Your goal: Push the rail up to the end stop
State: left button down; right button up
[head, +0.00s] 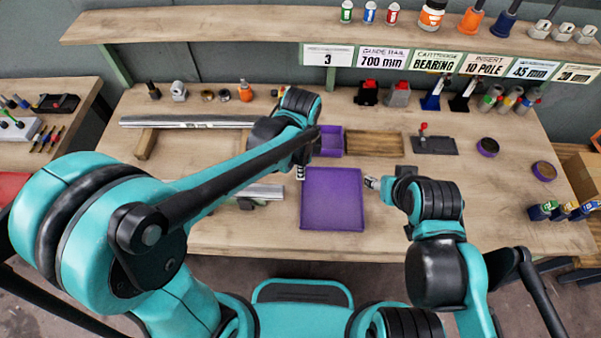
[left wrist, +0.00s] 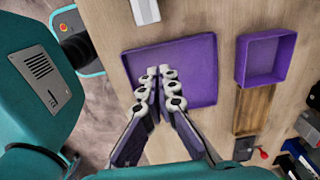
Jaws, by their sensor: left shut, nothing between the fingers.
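A long silver rail (head: 185,122) lies at the back left of the bench, across wooden supports. A second silver rail piece (head: 265,191) shows below my left forearm, which hides its left part; a silver end (left wrist: 146,10) shows at the top of the left wrist view. I cannot tell which part is the end stop. My left gripper (head: 300,173) is shut and empty at the left edge of the purple tray; in the left wrist view its fingertips (left wrist: 160,74) meet above the tray. My right gripper (head: 372,183) is just right of the tray, its fingers unclear.
The flat purple tray (head: 332,200) lies at the front middle, with a small purple bin (head: 330,141) and wooden block (head: 374,144) behind it. A dark plate (head: 434,145) lies right. A shelf (head: 200,22) runs along the back. The bench's right front is mostly clear.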

pick_arm(q)
jog(key=c, duration=1.4)
grip_release()
jog(key=a, duration=1.2)
jog(key=a+f+b, duration=0.1)
jog(key=a, duration=1)
jog(key=s+a+f+b, duration=0.1)
jog(key=a, duration=1.1)
jog(key=shift+a, duration=0.35)
jog(key=shift+f, duration=0.1)
notch_tip(320, 180, down, 8)
jog(key=b, duration=0.3)
